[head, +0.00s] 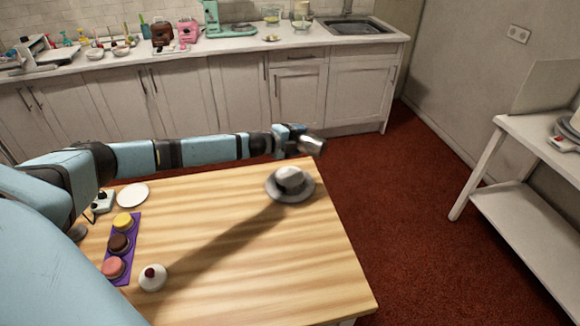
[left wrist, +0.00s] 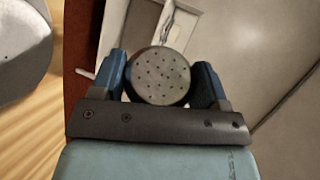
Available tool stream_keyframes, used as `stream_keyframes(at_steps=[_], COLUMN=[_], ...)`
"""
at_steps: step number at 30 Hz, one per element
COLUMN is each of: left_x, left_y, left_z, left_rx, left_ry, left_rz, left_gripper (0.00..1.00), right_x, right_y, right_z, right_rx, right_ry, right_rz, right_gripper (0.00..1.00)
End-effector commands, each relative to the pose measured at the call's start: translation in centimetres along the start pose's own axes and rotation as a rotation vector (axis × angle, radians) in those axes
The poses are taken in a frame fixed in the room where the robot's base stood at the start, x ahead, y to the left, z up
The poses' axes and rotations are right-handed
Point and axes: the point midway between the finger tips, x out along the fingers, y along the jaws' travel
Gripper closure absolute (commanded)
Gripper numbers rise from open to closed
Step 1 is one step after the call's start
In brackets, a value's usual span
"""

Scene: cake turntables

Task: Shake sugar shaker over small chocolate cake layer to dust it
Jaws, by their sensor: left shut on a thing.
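My left gripper (head: 290,138) is shut on a metal sugar shaker (head: 312,145), held tilted in the air beyond the table's far edge, up and slightly right of the turntable. In the left wrist view the shaker's round perforated lid (left wrist: 158,75) faces the camera between the two blue fingers. A grey turntable (head: 275,194) stands at the table's far right corner. On it is a small round cake (head: 290,176) with a pale top and darker shadowed side; I cannot tell its flavour. A dark brown round piece (head: 118,243) sits on a purple mat. My right gripper is out of view.
The purple mat (head: 125,268) also bears a yellow piece (head: 123,222) and a pink piece (head: 113,267). A white item with a red top (head: 152,278) and a white plate (head: 133,194) stand nearby. The table's middle and right front (head: 270,270) are clear.

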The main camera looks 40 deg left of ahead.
Motion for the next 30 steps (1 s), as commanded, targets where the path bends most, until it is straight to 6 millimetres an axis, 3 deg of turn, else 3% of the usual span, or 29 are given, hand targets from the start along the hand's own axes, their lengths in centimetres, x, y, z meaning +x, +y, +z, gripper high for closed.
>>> stream_keyframes(at_steps=[1, 15, 29, 30], left_x=[-0.2, -0.4, -0.8, -0.6], left_y=[-0.8, -1.6, -2.8, -2.5], left_z=[-0.1, -0.2, -0.3, -0.3], left_rx=[0.025, 0.279, 0.603, 0.663], left_ry=[-0.008, -0.098, -0.213, -0.232], left_rz=[0.01, 0.116, 0.252, 0.274], left_gripper=[0.63, 0.63, 0.63, 0.63], right_x=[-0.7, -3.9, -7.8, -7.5], right_y=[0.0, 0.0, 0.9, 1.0], right_z=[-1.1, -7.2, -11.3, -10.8], right_rx=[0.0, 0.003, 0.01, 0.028], right_ry=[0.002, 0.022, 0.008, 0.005], right_rz=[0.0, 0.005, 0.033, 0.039], right_gripper=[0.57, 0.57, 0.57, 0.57])
